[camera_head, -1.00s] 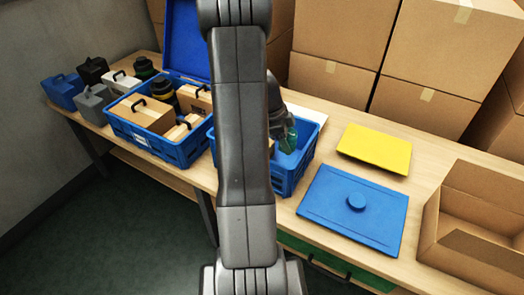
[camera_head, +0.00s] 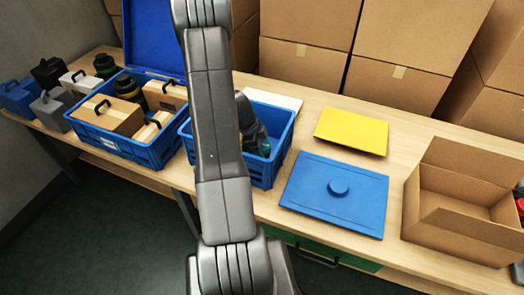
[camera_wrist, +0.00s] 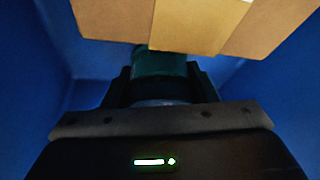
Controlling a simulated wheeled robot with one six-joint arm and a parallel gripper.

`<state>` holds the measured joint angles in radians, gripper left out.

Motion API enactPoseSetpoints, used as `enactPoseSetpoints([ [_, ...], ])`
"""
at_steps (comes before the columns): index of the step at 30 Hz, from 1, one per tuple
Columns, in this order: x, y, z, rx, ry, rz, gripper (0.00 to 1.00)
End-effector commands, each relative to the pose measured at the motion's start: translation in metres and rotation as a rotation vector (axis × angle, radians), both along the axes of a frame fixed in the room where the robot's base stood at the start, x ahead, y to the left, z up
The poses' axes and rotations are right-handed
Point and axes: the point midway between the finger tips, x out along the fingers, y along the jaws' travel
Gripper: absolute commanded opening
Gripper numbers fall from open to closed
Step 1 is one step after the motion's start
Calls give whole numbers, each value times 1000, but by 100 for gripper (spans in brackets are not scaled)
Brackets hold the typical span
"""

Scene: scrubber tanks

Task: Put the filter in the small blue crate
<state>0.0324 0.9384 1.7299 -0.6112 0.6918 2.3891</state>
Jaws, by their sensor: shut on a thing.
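A teal-green cylinder, which I take to be the filter (camera_wrist: 160,62), is between the fingers of my gripper (camera_wrist: 161,84) in the wrist view. My gripper is shut on it. In the head view the filter (camera_head: 263,146) and my gripper (camera_head: 254,134) are inside the small blue crate (camera_head: 262,174), near its right side. Blue crate walls fill both sides of the wrist view. Whether the filter touches the crate floor is hidden. My arm covers the crate's left part in the head view.
A tan box (camera_wrist: 200,22) is close ahead in the wrist view. A larger blue crate (camera_head: 115,142) with boxes and canisters stands left. A blue lid (camera_head: 310,203), yellow panel (camera_head: 352,133) and open cardboard box (camera_head: 450,235) lie right. Stacked cartons (camera_head: 400,45) stand behind.

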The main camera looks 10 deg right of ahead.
Motion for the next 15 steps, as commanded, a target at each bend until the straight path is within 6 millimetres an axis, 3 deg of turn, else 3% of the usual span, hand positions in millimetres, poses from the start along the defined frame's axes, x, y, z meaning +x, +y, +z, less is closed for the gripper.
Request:
enactPoseSetpoints([
  [3, 0, 0, -9, 0, 0, 1, 30],
  [15, 0, 0, -13, 1, -1, 0, 30],
])
